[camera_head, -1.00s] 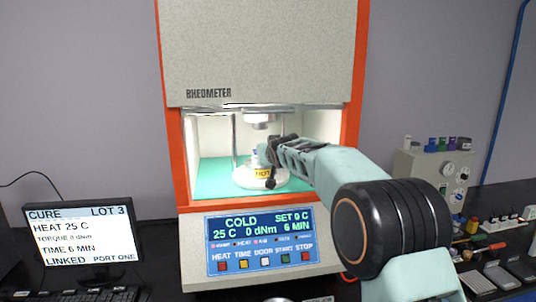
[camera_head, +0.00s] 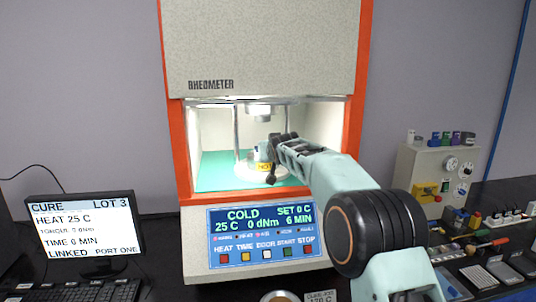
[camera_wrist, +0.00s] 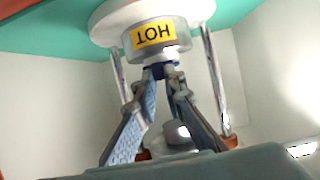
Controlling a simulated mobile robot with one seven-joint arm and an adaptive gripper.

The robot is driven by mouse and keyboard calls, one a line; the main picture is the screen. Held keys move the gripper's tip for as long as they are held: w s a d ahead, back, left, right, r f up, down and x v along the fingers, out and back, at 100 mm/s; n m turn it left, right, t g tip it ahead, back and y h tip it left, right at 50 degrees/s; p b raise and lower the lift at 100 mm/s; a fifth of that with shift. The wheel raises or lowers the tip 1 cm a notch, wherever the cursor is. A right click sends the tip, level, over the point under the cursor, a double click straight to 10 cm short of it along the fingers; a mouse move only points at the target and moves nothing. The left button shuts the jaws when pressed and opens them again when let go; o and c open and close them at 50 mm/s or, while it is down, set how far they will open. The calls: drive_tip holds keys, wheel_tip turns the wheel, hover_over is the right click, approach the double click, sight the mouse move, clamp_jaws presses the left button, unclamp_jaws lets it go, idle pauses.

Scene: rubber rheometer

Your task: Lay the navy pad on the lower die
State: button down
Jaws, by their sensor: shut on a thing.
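The lower die (camera_head: 260,168) is a pale round block with a yellow HOT label, standing inside the lit chamber of the rheometer (camera_head: 265,80). In the wrist view the lower die (camera_wrist: 178,30) shows upside down near the top. My gripper (camera_wrist: 163,70) is shut on the small navy pad (camera_wrist: 154,71), close to the die's top face; I cannot tell whether pad and die touch. In the head view my gripper (camera_head: 272,150) reaches into the chamber from the right, and the pad is hidden or too small to tell.
The upper die (camera_head: 264,113) hangs above, between metal posts (camera_head: 237,135). Orange frame edges (camera_head: 181,150) border the opening. The control panel (camera_head: 262,232) reads COLD, 25 C. A monitor (camera_head: 83,230) stands left; a grey box with bottles (camera_head: 435,180) stands right.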

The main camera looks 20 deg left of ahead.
idle(0.3)
drive_tip(key=c, duration=1.9)
unclamp_jaws()
drive_tip(key=shift+c, duration=0.2)
drive_tip(key=shift+f, duration=0.1)
drive_tip(key=s+d+r+b, duration=0.1)
drive_tip(key=s+d+b, duration=0.5)
drive_tip(key=s+b, duration=0.4)
drive_tip(key=shift+s+b, duration=0.2)
drive_tip(key=shift+b, duration=1.3)
drive_tip(key=shift+d, duration=0.1)
